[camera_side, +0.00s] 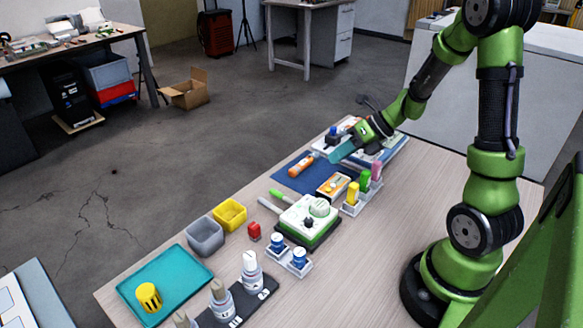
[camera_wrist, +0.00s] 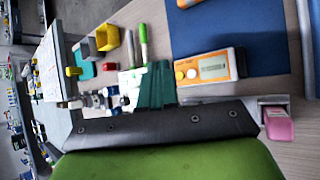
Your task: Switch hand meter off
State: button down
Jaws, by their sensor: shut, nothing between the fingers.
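The hand meter, an orange-framed device (camera_side: 333,186) with a pale face, lies at the near edge of the blue mat. I cannot read the display. My gripper (camera_side: 341,154) is shut and empty above the far part of the mat, apart from the meter. Its teal fingers (camera_wrist: 155,88) show left of the meter in the wrist view.
A rack (camera_side: 352,208) with yellow, green and pink pieces stands right of the meter. A green-white device (camera_side: 309,220), grey bin (camera_side: 205,236), yellow bin (camera_side: 230,214) and teal tray (camera_side: 172,285) are nearer.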

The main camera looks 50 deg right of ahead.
send_over(337, 187)
jog(key=shift+f, duration=2.7)
jog(key=shift+f, duration=0.45)
